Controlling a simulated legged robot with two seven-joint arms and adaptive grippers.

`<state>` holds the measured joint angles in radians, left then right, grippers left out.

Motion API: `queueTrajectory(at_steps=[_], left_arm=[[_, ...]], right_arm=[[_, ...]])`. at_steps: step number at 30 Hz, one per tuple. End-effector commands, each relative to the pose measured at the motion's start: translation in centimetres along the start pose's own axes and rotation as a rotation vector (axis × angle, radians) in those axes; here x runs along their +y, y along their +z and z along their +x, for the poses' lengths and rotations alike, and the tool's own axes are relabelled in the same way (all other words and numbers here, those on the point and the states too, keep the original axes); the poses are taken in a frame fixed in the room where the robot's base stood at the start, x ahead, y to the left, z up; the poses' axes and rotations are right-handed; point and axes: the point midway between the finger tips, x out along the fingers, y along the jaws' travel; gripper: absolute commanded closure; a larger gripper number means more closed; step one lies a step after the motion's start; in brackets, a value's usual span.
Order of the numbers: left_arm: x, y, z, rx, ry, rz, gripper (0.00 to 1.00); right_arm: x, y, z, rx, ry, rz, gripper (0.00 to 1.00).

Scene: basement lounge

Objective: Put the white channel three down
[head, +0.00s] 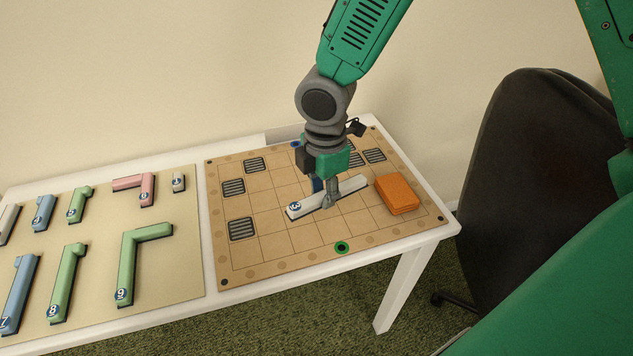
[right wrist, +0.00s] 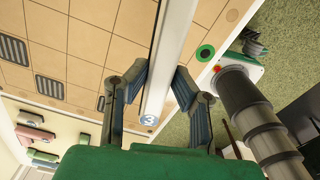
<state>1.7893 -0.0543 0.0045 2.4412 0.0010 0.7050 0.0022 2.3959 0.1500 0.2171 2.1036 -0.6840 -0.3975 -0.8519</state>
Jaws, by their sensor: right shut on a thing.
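The white channel three (head: 305,208) is a straight white bar with a round blue "3" label near one end. It is at the brown grid board (head: 268,248), in the middle to front part. My right gripper (head: 328,198) comes down from above and is shut on the bar. In the right wrist view the white channel (right wrist: 167,60) runs between the two fingers (right wrist: 150,92), with the "3" label close to the palm. I cannot tell whether the bar touches the board. My left gripper is not in view.
Several dark grates (head: 241,229) sit in board squares. An orange block (head: 397,194) is at the board's right, and a green ring (head: 342,247) at its front edge. A beige mat (head: 182,275) with several numbered coloured channels lies left. A dark chair (head: 545,170) stands right of the white table (head: 415,241).

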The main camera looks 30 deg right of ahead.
Motion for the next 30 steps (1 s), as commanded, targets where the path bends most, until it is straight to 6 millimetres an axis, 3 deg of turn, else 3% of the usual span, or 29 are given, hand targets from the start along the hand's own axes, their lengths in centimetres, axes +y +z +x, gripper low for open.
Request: queueTrajectory(at_steps=[9,15,20,30], left_arm=[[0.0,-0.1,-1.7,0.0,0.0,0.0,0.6],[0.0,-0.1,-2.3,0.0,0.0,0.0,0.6],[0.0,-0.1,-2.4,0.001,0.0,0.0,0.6],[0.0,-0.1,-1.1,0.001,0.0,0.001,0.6]], right_arm=[[1.4,1.3,-2.2,0.003,0.0,-0.826,1.0],[1.9,1.9,-3.0,0.003,-0.001,-1.193,1.0],[2.1,2.1,-2.9,0.003,-0.002,-1.325,1.0],[2.1,2.2,2.7,0.003,-0.004,-1.35,1.0]])
